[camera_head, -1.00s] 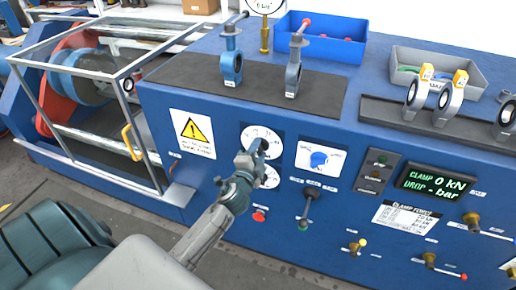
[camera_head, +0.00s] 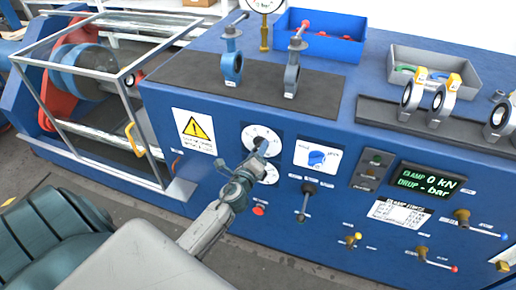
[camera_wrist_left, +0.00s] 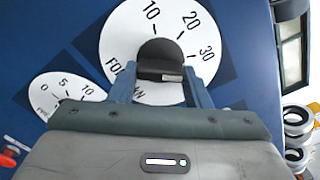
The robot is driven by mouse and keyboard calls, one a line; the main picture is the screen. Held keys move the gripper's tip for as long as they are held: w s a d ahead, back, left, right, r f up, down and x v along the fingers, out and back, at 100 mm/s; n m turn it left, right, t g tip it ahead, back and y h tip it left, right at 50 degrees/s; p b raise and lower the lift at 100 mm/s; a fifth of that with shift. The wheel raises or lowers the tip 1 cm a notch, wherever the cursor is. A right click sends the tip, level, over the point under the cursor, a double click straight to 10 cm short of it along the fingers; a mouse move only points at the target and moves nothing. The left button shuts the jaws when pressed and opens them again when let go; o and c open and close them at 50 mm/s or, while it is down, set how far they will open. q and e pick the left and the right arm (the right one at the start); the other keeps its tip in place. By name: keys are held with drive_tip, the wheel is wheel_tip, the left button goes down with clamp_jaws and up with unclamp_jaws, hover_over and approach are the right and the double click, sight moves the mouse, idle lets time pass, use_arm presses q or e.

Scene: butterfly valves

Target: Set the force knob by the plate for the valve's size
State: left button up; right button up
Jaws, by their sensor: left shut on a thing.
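My left gripper (camera_head: 259,150) is at the upper white dial (camera_head: 250,134) on the blue front panel. In the left wrist view, its two fingers (camera_wrist_left: 158,88) are shut on the dark force knob (camera_wrist_left: 160,54) at the middle of that dial. The dial (camera_wrist_left: 123,35) reads 10, 20 and 30, and its lettering is partly covered. The knob's setting cannot be read. The clamp force plate (camera_head: 399,213) is on the panel at right, its print too small to read. A blue valve (camera_head: 231,68) and a grey valve (camera_head: 292,79) stand on the dark mat. My right gripper is not in view.
A smaller dial (camera_wrist_left: 66,94) sits just below the force dial. A caged machine (camera_head: 85,75) stands at left. Several valves (camera_head: 437,105) sit at right.

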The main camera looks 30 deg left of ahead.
use_arm(q)
drive_tip(key=m+p, duration=0.1)
drive_tip(key=m, duration=0.4)
drive_tip(key=shift+a+f+m+p, duration=0.1)
drive_tip(key=shift+f+m+p, duration=0.05)
drive_tip(key=shift+m+p, duration=0.25)
drive_tip(key=shift+s, duration=0.1)
idle(0.3)
drive_tip(key=o, duration=1)
drive_tip(key=b+v, duration=0.2)
drive_tip(key=v, duration=0.8)
drive_tip(key=shift+s+b, duration=0.35)
drive_tip(key=shift+s, duration=0.05)
